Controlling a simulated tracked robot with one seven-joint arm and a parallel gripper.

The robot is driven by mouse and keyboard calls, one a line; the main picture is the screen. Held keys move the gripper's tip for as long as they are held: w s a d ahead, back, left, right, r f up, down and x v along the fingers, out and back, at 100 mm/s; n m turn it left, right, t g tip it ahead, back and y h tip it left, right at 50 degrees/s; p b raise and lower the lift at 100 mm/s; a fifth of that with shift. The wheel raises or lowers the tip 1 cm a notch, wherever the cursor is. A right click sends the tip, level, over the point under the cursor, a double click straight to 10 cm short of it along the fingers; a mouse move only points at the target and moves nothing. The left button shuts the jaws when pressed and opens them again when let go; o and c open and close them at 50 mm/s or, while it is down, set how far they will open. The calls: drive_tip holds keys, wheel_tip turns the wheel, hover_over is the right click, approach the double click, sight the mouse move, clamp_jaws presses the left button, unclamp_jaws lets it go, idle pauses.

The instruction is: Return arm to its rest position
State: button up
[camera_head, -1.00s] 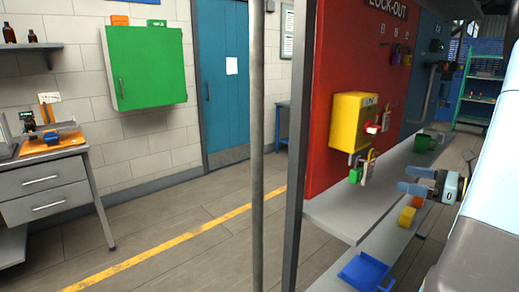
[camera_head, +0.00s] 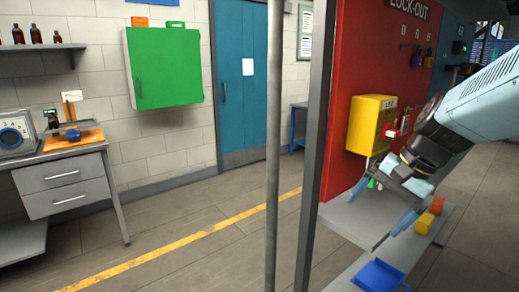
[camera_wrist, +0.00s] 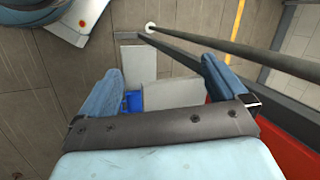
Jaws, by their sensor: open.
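My arm comes in from the right in the head view, bent downward. My gripper (camera_head: 382,205) hangs at its end with the blue fingers spread apart and nothing between them. It is in front of the red lock-out board (camera_head: 347,60) and above the grey shelf below that board. The wrist view looks down past the open gripper (camera_wrist: 163,68) to the floor, grey shelves and a blue tray (camera_wrist: 131,101). The gripper looks clear of the shelf, though the exact gap is hard to tell.
A yellow box (camera_head: 366,125) is mounted on the board beside my arm. A blue tray (camera_head: 379,276) and orange and yellow blocks (camera_head: 424,224) sit on the lower shelf. A grey pole (camera_head: 274,150) stands left of the board. Amber bottles (camera_head: 37,35) stand far left. The middle floor is clear.

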drive_tip(key=shift+s+a+r+n+t+h, duration=0.1)
drive_tip(key=shift+s+r+n+t+h, duration=0.55)
drive_tip(key=shift+n, duration=0.6)
drive_tip(key=shift+s+a+r+n+t+h, duration=0.1)
drive_tip(key=shift+s+r+n+t+h, duration=0.6)
drive_tip(key=shift+n, duration=0.6)
drive_tip(key=shift+s+a+r+n+t+h, duration=0.1)
drive_tip(key=shift+s+r+n+t+h, duration=0.55)
drive_tip(key=shift+n, duration=0.6)
drive_tip(key=shift+w+r, duration=0.1)
drive_tip(key=shift+w, duration=0.05)
